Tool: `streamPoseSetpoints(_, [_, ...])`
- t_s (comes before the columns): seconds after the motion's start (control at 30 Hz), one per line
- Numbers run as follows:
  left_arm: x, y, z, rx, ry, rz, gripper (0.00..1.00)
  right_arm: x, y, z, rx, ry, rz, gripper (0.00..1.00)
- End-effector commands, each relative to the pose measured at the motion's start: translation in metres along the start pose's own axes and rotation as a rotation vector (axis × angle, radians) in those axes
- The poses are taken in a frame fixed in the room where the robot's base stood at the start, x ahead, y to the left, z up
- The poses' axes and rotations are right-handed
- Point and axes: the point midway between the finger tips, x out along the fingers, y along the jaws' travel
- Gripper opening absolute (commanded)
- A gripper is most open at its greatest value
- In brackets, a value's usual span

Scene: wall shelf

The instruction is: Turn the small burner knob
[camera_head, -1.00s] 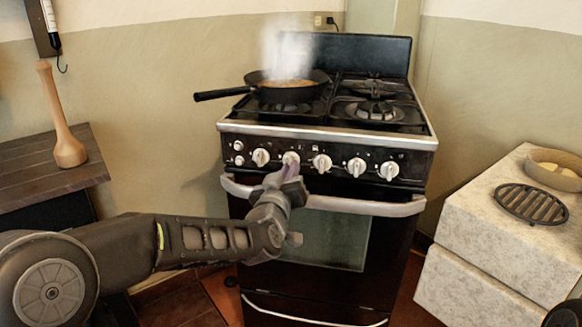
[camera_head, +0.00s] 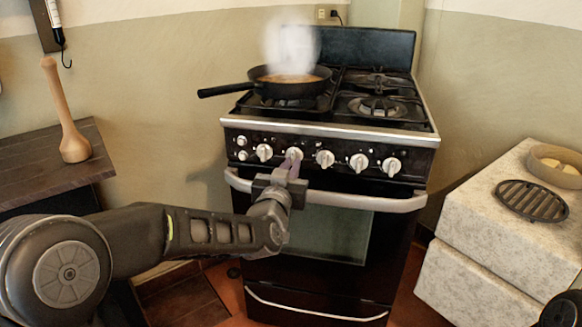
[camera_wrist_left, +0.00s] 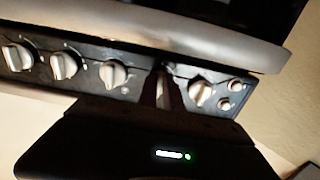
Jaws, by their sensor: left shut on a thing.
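The stove's front panel carries a row of white knobs. My left gripper (camera_head: 292,168) is at the second large knob (camera_head: 294,154) from the left and is shut on it. The fingers cover part of this knob in the head view. In the left wrist view the fingers (camera_wrist_left: 163,88) stand between two neighbouring knobs and hide most of the gripped one. The other knobs, such as the leftmost large one (camera_head: 264,152) and the middle one (camera_head: 325,159), are free. Which burner the gripped knob serves cannot be read.
A steaming black pan (camera_head: 289,85) stands on the left burners, its handle pointing left. The oven handle bar (camera_head: 370,202) runs just below the knobs. A wooden counter with a pestle (camera_head: 70,125) is left; a pale stone block with a trivet (camera_head: 531,201) is right.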

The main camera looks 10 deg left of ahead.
Motion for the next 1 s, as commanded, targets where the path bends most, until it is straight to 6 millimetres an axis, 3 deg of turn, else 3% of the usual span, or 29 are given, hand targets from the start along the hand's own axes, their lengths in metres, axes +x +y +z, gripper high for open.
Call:
streamPoseSetpoints(0.07, [0.000, 0.000, 0.001, 0.001, -0.002, 0.001, 0.00, 0.000, 0.000, 0.000, 0.000, 0.000, 0.000, 0.30])
streamPoseSetpoints(0.1, [0.000, 0.000, 0.001, 0.001, -0.003, 0.001, 0.12, 0.000, 0.000, 0.000, 0.000, 0.000, 0.000, 0.30])
streamPoseSetpoints(0.33, [0.000, 0.000, 0.001, 0.000, -0.001, 0.000, 0.31, 0.000, 0.000, 0.000, 0.000, 0.000, 0.000, 0.30])
streamPoseSetpoints(0.73, [-0.007, 0.000, 0.000, -0.001, -0.001, 0.000, 0.32, -0.001, 0.000, 0.000, 0.000, 0.000, 0.000, 0.30])
streamPoseSetpoints(1.0, [-0.048, 0.000, -0.001, -0.002, -0.001, 0.001, 0.32, -0.006, -0.004, 0.001, -0.002, -0.004, -0.002, 0.30])
